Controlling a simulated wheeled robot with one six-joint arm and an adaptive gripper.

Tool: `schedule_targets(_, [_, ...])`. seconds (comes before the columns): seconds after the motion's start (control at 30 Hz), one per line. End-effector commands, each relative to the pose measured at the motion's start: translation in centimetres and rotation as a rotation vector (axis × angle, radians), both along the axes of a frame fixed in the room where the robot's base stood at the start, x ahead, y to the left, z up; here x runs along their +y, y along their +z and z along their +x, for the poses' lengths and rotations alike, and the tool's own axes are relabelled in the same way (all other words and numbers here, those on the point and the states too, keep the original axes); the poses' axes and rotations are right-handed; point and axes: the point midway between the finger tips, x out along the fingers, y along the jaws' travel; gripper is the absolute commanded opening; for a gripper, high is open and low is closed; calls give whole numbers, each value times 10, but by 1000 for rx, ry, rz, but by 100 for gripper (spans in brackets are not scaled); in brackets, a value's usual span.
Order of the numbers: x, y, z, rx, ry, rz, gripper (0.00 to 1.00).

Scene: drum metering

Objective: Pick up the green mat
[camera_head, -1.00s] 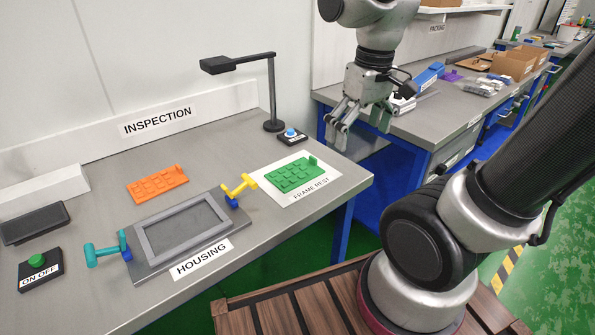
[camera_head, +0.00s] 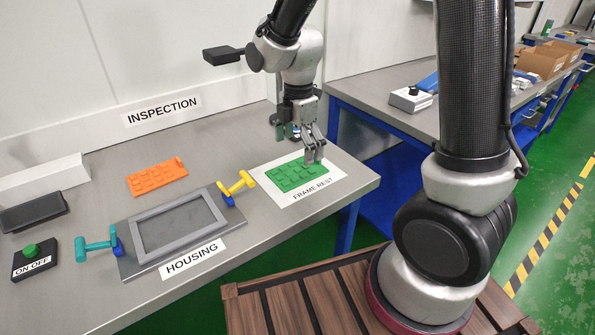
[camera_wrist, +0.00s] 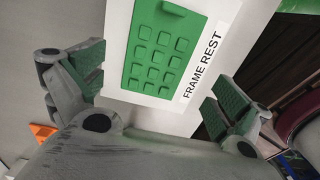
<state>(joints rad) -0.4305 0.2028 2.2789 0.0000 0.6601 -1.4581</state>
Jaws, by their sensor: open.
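The green mat (camera_head: 294,176), a flat keypad-like piece with raised buttons and a small tab at one end, lies on the white FRAME REST sheet (camera_head: 325,190) on the inspection table. My gripper (camera_head: 314,158) is above the mat's far right end in the head view. In the wrist view the green mat (camera_wrist: 160,50) lies ahead, between and beyond the two green-padded fingers of my gripper (camera_wrist: 160,92). The fingers are wide apart and empty. I see no contact with the mat.
An orange keypad mat (camera_head: 157,177) lies to the left. The grey housing frame (camera_head: 180,228) has a teal clamp (camera_head: 95,245) and a yellow clamp (camera_head: 238,182) at its sides.

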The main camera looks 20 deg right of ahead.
Motion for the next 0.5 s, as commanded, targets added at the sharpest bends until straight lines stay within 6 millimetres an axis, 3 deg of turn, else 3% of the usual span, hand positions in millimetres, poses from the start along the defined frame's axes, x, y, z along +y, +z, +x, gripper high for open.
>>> schedule_targets(0.3, [2,-47,2,3,-3,-1,100])
schedule_targets(0.5, [3,-56,2,-1,-3,0,100])
